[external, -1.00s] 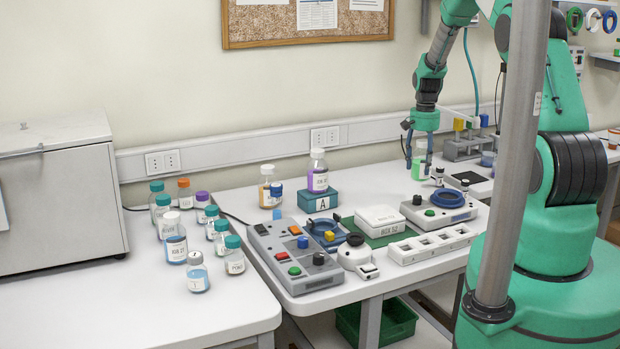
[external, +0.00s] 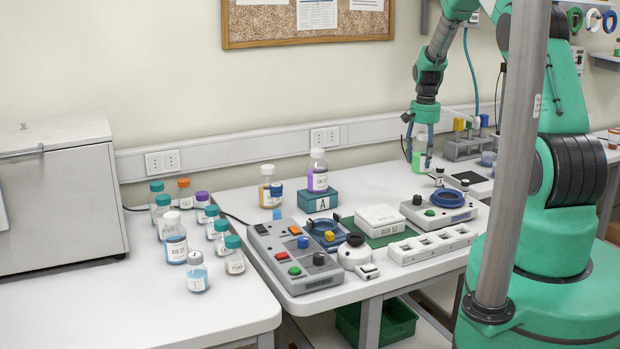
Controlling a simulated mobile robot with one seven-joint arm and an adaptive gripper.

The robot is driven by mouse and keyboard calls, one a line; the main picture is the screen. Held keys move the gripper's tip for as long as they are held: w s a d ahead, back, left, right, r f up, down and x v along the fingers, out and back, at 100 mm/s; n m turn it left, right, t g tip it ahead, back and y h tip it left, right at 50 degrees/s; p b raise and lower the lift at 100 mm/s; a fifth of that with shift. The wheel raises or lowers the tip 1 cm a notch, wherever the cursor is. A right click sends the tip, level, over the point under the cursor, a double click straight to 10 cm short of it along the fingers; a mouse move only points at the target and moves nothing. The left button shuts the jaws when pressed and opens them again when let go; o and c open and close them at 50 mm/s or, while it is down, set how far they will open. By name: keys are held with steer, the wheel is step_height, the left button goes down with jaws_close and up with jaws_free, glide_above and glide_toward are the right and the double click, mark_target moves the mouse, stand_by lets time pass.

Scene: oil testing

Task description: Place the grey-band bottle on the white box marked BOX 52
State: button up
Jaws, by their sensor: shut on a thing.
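My gripper (external: 421,150) points down at the back of the right table, shut on a bottle with green liquid (external: 419,158). The fingers cover much of this bottle, so I cannot make out a grey band or its cap. It appears slightly above the table. The white box marked BOX 52 (external: 380,217) lies in front and to the left of my gripper, on a green mat (external: 392,236). The top of the box is bare.
A small black-capped bottle (external: 439,177) stands close to the right of the held bottle. A purple bottle (external: 317,172) stands on teal block A (external: 319,203). A device with a blue ring (external: 447,198) is right of the box; a white slotted rack (external: 431,244) lies in front.

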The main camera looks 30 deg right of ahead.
steer(key=s+a+b, duration=0.5)
steer(key=s+a, duration=1.9)
steer(key=s, duration=0.4)
steer(key=shift+a+r+m, duration=0.4)
steer(key=shift+w, duration=0.2)
glide_toward(380, 213)
steer(key=shift+f, duration=1.7)
steer(key=shift+f, duration=0.15)
